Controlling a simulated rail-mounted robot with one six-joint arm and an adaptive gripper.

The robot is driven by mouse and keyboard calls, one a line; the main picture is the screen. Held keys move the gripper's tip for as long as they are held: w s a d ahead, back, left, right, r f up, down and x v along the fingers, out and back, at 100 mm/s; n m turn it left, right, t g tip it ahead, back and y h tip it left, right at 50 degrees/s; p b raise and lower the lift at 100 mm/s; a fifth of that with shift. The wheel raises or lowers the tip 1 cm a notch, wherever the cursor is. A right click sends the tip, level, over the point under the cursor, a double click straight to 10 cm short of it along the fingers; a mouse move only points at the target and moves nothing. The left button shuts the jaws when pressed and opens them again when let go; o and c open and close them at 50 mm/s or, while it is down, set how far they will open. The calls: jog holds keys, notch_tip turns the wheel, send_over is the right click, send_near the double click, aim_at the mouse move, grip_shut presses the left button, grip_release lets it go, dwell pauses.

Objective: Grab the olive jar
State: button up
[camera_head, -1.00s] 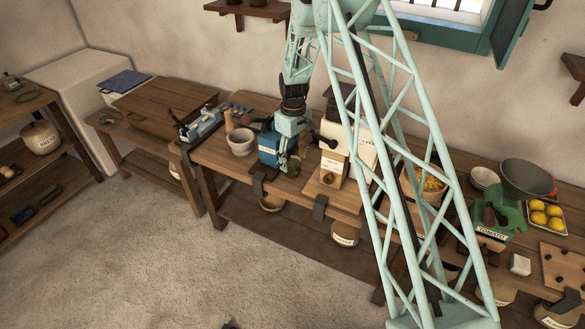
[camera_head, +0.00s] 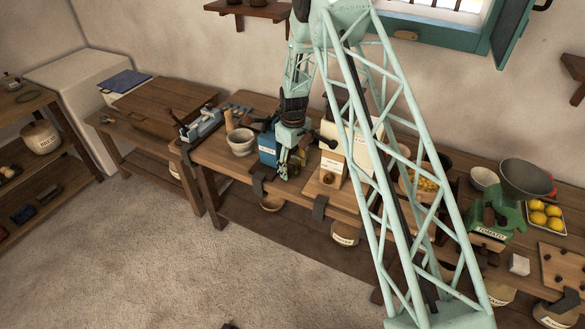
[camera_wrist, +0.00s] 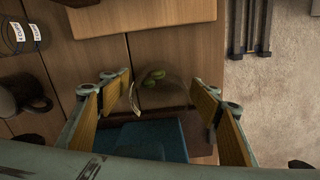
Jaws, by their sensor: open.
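The olive jar (camera_wrist: 156,77) is a clear glass vessel with green olives inside, in the middle of the wrist view. My gripper (camera_wrist: 165,90) is open, with one yellow-padded finger to the left of the jar and one to the right. Gaps show between the pads and the jar, and nothing is held. In the head view my gripper (camera_head: 287,166) is low over the front of the long bench, beside the blue box. I cannot make out the jar there; my gripper and arm cover that spot.
The blue box (camera_head: 267,148) stands close by; its top (camera_wrist: 150,140) shows at the bottom of the wrist view. A grey mortar (camera_head: 240,142) is to the left. Dark clamps (camera_head: 259,186) grip the bench's front edge.

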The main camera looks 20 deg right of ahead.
dwell(0.3)
jog(key=c, duration=1)
jog(key=shift+r, duration=0.15)
jog(key=shift+r, duration=0.6)
jog(key=s+a, duration=0.4)
jog(key=s+a+b, duration=0.1)
jog(key=s+a, duration=0.3)
jog(key=s, duration=0.1)
jog(key=s+a, duration=0.4)
jog(key=shift+s, duration=0.25)
